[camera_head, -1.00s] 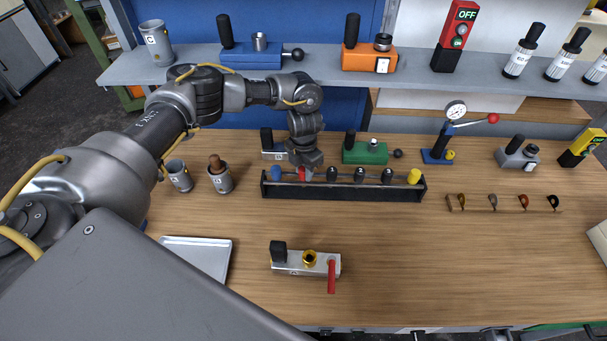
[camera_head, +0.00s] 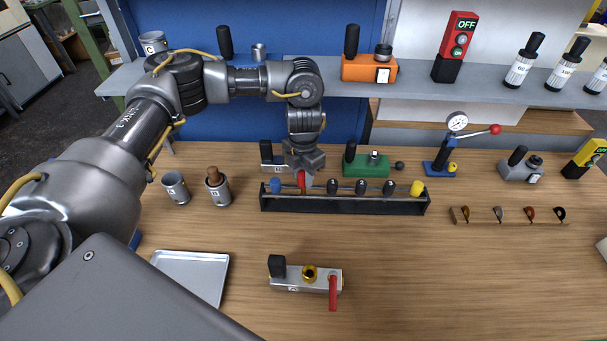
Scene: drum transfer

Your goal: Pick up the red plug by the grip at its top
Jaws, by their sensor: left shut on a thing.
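The red plug (camera_head: 302,181) is at the black rack (camera_head: 345,205), second from the left, between the blue plug (camera_head: 275,185) and a black plug (camera_head: 333,186). My left gripper (camera_head: 304,168) comes down from above and is shut on the top of the red plug. The fingers partly hide the plug's grip. Whether the plug's lower end is clear of the rack is too small to tell. My right gripper is not in view.
A yellow plug (camera_head: 417,189) stands at the rack's right end. A green block device (camera_head: 367,164) is close behind the rack. A silver valve block (camera_head: 306,278) with a red lever lies in front, and a metal tray (camera_head: 192,275) is at the left. Right of the valve block the bench is clear.

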